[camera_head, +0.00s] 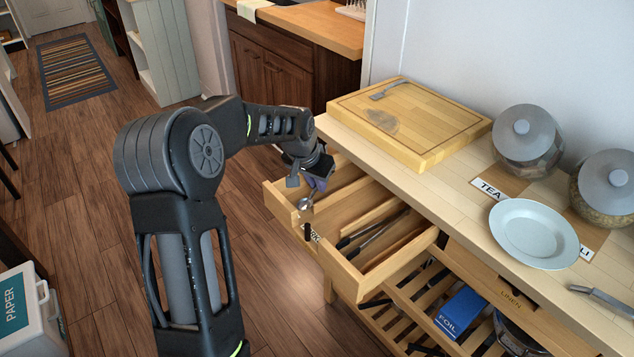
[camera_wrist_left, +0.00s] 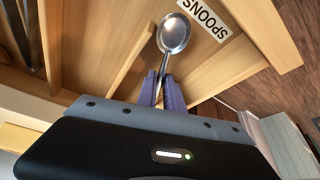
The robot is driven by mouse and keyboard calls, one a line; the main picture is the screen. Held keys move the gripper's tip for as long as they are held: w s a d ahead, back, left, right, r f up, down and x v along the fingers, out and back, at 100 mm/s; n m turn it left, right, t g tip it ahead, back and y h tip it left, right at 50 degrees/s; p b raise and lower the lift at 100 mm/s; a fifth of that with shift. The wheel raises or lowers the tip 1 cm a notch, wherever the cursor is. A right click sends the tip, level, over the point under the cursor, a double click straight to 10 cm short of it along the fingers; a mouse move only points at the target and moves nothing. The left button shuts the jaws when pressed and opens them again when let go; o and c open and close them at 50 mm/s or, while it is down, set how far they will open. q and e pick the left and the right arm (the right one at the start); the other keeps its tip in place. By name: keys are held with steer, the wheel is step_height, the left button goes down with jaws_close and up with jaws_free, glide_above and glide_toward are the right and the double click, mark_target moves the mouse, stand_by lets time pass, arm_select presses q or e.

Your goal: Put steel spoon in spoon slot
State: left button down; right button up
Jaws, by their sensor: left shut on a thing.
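The steel spoon (camera_head: 305,204) is in my left gripper (camera_head: 316,183), at the left part of an open wooden drawer (camera_head: 344,276). In the left wrist view, the purple fingers of my left gripper (camera_wrist_left: 162,92) are shut on its handle. The spoon's round bowl (camera_wrist_left: 173,33) points away from the fingers, beside the "SPOONS" label (camera_wrist_left: 203,18) on the drawer. The spoon slot (camera_wrist_left: 111,28) by this label shows bare wood next to a divider. I cannot tell whether the spoon touches the drawer. My right gripper is in neither view.
Dark-handled utensils (camera_head: 374,234) lie in another drawer compartment. On the counter are a cutting board (camera_head: 425,135), a pale plate (camera_head: 533,233) and lidded jars (camera_head: 527,142). A blue foil box (camera_head: 461,312) sits on the slatted shelf below. Open floor lies left of the drawer.

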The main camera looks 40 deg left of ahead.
arm_select(q)
steer(key=shift+f+b, duration=0.3)
steer(key=shift+f, duration=0.15)
steer(key=c, duration=1.4)
jaws_free()
steer(key=v, duration=0.7)
steer(key=shift+s+r, duration=0.15)
steer(key=shift+r, duration=0.25)
